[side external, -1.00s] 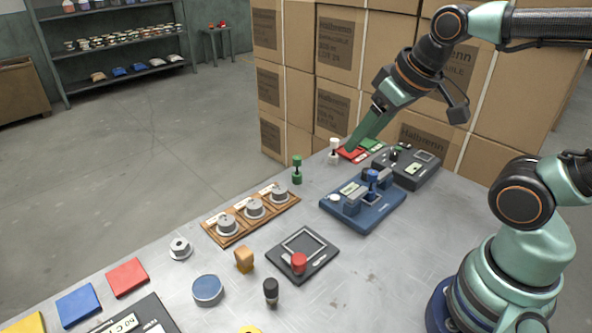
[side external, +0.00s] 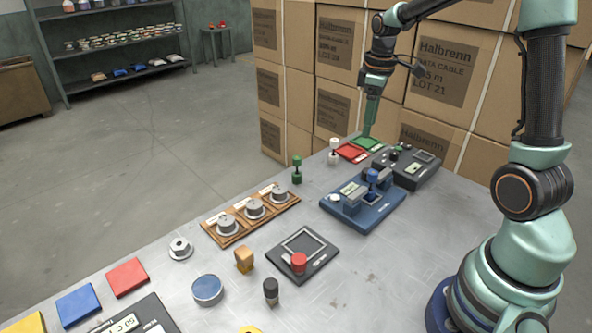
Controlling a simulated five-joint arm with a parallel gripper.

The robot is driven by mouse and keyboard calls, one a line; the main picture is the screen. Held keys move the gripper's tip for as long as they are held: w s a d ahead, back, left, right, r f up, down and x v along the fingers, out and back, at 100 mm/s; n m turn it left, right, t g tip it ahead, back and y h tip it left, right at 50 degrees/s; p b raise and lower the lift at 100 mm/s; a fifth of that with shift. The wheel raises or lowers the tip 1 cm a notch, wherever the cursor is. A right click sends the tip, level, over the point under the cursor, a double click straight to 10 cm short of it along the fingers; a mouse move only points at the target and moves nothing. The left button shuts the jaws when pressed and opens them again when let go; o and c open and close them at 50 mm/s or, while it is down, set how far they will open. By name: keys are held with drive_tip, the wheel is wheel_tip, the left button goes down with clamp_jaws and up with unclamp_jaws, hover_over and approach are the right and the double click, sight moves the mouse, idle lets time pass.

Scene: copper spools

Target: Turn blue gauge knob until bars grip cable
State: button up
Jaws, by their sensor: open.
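The blue gauge (side external: 376,213) sits on the grey metal table, right of centre. Its blue knob (side external: 373,176) stands up in the middle, and grey-blue bars (side external: 352,205) rise from the base. A cable between the bars cannot be made out at this size. My gripper (side external: 366,136) points down behind the gauge, over or near a green tray (side external: 368,143), apart from the knob. Its fingers are seen edge-on, and nothing shows held in them.
A dark grey device (side external: 412,168) stands right behind the gauge. A red tray (side external: 351,152) and a white spool (side external: 334,150) lie to the left of the green tray. A wooden rack (side external: 250,215) and a black plate (side external: 304,255) stand nearer. Stacked cartons (side external: 335,62) rise behind the table.

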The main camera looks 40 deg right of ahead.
drive_tip(key=shift+n+g, duration=0.4)
drive_tip(key=d+f, duration=0.1)
drive_tip(key=f, duration=0.4)
drive_tip(key=d+f, duration=0.1)
drive_tip(key=f, duration=0.4)
drive_tip(key=d+f, duration=0.1)
drive_tip(key=f, duration=0.4)
drive_tip(key=shift+w+d+f, duration=0.15)
drive_tip(key=shift+d+f, duration=0.05)
drive_tip(key=shift+f, duration=0.05)
drive_tip(key=shift+c, duration=0.4)
clamp_jaws()
